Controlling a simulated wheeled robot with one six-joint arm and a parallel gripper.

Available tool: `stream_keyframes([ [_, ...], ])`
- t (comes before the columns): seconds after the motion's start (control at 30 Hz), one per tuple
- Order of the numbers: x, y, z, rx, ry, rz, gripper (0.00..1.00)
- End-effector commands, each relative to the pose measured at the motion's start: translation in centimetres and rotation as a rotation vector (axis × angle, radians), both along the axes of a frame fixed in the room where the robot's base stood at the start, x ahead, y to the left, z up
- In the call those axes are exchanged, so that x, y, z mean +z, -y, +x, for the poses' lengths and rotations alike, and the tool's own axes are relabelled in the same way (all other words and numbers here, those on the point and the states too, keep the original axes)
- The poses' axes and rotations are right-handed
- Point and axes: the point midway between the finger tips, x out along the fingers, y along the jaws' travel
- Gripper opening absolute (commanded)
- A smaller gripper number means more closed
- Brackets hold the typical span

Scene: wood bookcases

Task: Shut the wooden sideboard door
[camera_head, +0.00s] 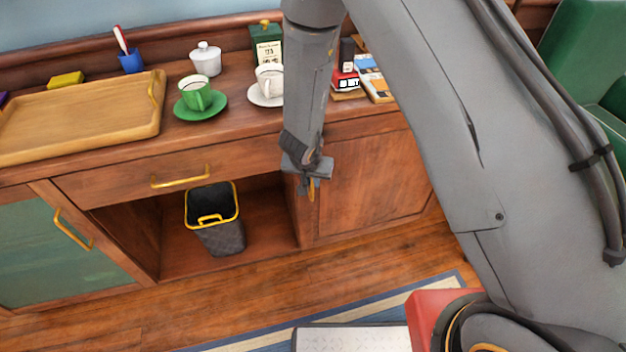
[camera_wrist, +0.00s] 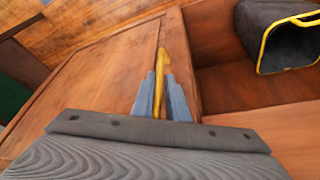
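The wooden sideboard door (camera_head: 370,185) is at the right end of the sideboard, right of an open compartment. It looks flush or nearly flush with the front; I cannot tell whether a small gap is left. It also shows in the wrist view (camera_wrist: 112,75). Its brass handle (camera_wrist: 160,75) is upright near the edge beside the compartment. My gripper (camera_head: 309,182) is at this handle, with one finger on each side of it (camera_wrist: 161,98). The fingers look closed on the handle. In the head view my gripper hides most of the handle.
A dark bin (camera_head: 220,235) with a yellow rim stands in the open compartment. A drawer (camera_head: 120,182) is above it, and a green-panelled door (camera_head: 55,255) is at the left. A tray (camera_head: 85,122), cups and books stand on top. A rug (camera_head: 265,338) lies in front.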

Motion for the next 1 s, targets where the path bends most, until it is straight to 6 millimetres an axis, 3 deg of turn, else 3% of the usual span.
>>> stream_keyframes([
  [0.1,0.3,-0.3,0.7,0.002,0.01,0.006,0.28],
  [0.57,0.5,-0.1,0.7,-0.003,0.011,0.005,0.28],
  [1.0,6.3,-0.6,-2.1,-0.002,0.007,0.005,0.28],
])
